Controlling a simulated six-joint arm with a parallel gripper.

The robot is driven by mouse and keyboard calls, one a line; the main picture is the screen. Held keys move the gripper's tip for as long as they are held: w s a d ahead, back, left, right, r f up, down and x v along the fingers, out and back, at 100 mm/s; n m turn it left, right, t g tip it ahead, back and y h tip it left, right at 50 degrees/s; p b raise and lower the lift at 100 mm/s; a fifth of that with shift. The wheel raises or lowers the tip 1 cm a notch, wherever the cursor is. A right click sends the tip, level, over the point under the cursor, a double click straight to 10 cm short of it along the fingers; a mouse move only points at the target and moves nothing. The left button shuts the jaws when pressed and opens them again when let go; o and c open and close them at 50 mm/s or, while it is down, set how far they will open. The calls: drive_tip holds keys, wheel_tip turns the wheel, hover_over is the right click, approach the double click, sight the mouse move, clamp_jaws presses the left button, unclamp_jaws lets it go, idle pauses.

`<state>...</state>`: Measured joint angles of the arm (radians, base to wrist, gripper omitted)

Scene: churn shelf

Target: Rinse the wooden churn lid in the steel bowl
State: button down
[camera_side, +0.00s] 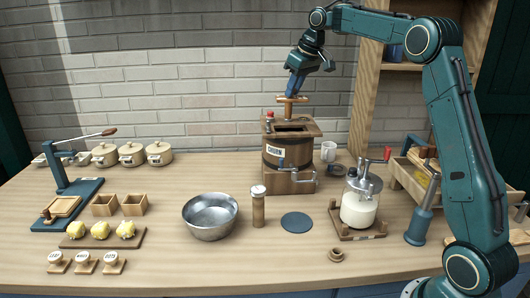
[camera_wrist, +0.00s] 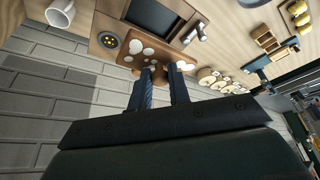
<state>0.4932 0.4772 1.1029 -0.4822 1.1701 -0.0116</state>
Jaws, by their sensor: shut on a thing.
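My gripper (camera_side: 291,93) is shut on the wooden churn lid (camera_side: 292,99) and holds it above the churn. In the wrist view my two fingers (camera_wrist: 162,72) meet the lid (camera_wrist: 130,54), a brown board with several white blotches on the face toward the camera. The banded wooden churn (camera_side: 274,158) stands near the back wall with its dark square top opening showing. The opening also shows in the wrist view (camera_wrist: 150,14). The steel bowl (camera_side: 210,230) sits at the front middle of the table, left of the churn. It looks empty.
A white mug (camera_side: 328,152) stands right of the churn. Butter pieces (camera_side: 101,230) on a board and a blue press (camera_side: 67,188) are at left.

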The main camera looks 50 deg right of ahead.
drive_tip(key=w+a+f+n+y, duration=0.1)
drive_tip(key=a+f+n, duration=0.1)
drive_tip(key=a, duration=0.5)
drive_tip(key=w+a+f+n+y, duration=0.1)
drive_tip(key=a+f+n, duration=0.1)
drive_tip(key=a, duration=0.5)
drive_tip(key=w+a+f+n, duration=0.1)
drive_tip(key=w+a+f, duration=0.1)
drive_tip(key=a+f, duration=1.3)
drive_tip(key=shift+w+a+n, duration=0.3)
drive_tip(key=shift+n, duration=0.1)
drive_tip(key=shift+f+g, duration=0.3)
drive_tip(key=shift+f, duration=4.9)
drive_tip(key=shift+w+a, duration=0.2)
drive_tip(key=shift+s+d, duration=0.2)
drive_tip(key=shift+d, duration=0.05)
